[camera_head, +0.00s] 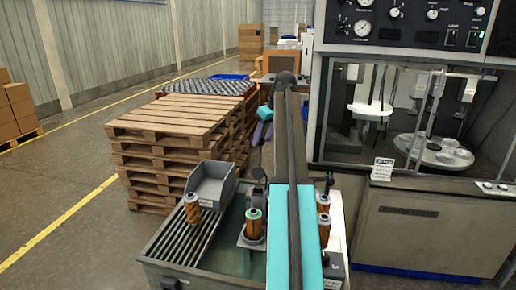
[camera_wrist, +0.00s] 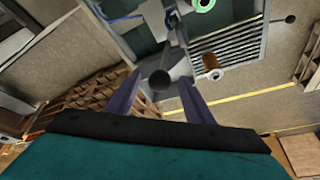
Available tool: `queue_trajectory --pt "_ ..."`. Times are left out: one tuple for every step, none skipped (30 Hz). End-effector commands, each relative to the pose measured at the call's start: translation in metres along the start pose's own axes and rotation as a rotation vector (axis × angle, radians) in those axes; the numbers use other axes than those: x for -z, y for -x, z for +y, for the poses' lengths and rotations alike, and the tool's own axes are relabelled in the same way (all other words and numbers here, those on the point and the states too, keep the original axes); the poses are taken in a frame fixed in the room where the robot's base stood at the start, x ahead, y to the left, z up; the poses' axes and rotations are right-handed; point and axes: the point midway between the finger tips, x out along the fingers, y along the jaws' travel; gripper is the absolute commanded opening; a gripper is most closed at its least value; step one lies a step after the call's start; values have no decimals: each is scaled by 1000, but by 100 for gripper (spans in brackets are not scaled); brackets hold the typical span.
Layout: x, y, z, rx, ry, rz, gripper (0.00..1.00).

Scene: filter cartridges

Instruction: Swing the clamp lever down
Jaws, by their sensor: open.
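The clamp lever ends in a dark ball knob (camera_head: 258,173) and stands up behind a green-topped filter cartridge (camera_head: 254,226) in the bench fixture. In the wrist view the knob (camera_wrist: 160,80) appears between my finger tips, with the lever arm running up the picture from it. My gripper (camera_wrist: 160,80) is open and empty, its purple fingers apart on either side of the knob; contact is not visible. In the head view my gripper (camera_head: 262,133) shows above the knob, partly hidden by my arm. The cartridge's green ring (camera_wrist: 203,4) is cut by the wrist view's top edge.
An orange cartridge (camera_head: 192,209) stands on the slatted rack (camera_head: 184,235), near a grey bin (camera_head: 211,184). More cartridges (camera_head: 323,229) stand right of my arm. Stacked pallets (camera_head: 165,140) lie behind the bench, and a large machine (camera_head: 420,225) stands at the right.

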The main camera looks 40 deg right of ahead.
Motion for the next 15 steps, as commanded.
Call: queue_trajectory --pt "0 -6 -1 1 0 -1 48" --pt "0 -9 -1 1 0 -1 48" --pt "0 -14 -1 1 0 0 48" --pt "0 -18 -1 1 0 -1 48" --pt "0 -21 -1 1 0 -1 48" --pt "0 -26 -1 1 0 -1 48" --pt "0 -29 0 0 0 0 48" --pt "0 -33 0 0 0 0 48" --pt "0 -38 0 1 -1 -1 48" --pt "0 -41 0 1 -1 -1 48" --pt "0 -44 0 1 -1 -1 48" --pt "0 -47 0 0 -1 0 48" --pt "0 -50 0 0 -1 0 48" --pt "0 -52 0 -1 -1 0 48" --pt "0 -55 0 0 -1 0 48"
